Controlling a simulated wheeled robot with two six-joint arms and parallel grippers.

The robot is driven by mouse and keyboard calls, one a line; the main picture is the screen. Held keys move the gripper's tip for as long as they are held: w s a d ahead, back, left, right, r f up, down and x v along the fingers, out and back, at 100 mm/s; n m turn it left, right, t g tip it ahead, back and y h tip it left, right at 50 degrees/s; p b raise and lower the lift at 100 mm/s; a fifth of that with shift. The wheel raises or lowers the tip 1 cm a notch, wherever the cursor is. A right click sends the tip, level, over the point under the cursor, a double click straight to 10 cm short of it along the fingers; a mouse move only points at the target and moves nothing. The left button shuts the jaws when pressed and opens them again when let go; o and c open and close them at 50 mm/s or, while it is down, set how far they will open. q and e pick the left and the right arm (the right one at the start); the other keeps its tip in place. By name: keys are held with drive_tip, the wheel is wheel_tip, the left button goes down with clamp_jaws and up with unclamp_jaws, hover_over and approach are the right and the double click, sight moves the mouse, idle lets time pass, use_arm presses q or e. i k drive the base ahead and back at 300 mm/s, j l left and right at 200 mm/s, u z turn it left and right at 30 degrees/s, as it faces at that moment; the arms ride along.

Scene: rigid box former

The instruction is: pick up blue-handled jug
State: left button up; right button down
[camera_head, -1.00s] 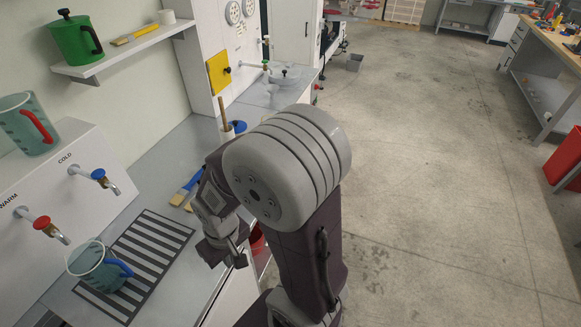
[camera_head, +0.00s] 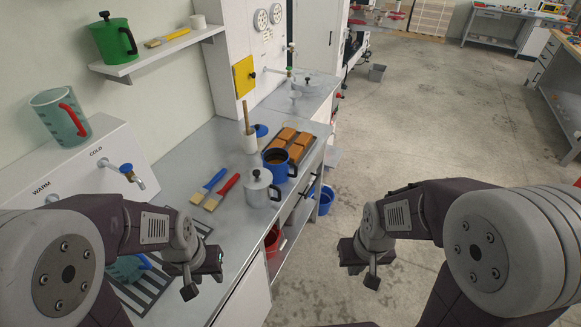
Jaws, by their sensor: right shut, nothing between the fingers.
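The blue-handled jug (camera_head: 127,268) stands on the striped drain grate (camera_head: 150,291) at the lower left, largely hidden behind my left arm. Its clear bluish body and part of the blue handle show. My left gripper (camera_head: 190,285) hangs over the counter, to the right of the jug in the picture and apart from it. Whether its fingers are open or shut is unclear. My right gripper (camera_head: 371,275) is shut and empty, out over the floor beyond the counter's edge.
A red-handled jug (camera_head: 60,115) stands on the ledge above the taps. Brushes (camera_head: 215,190), a metal pot (camera_head: 259,188) and a blue pot (camera_head: 278,164) occupy the counter farther back. The right-hand floor is open.

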sight(128, 270)
drive_tip(key=u, duration=0.4)
drive_tip(key=j+u, duration=0.1)
drive_tip(key=u, duration=0.25)
drive_tip(key=k+j+u, duration=0.1)
drive_tip(key=u, duration=0.3)
drive_tip(key=j+u, duration=0.1)
drive_tip(key=u, duration=0.25)
drive_tip(key=l+u, duration=0.2)
drive_tip(key=u, duration=0.75)
drive_tip(key=i, duration=0.05)
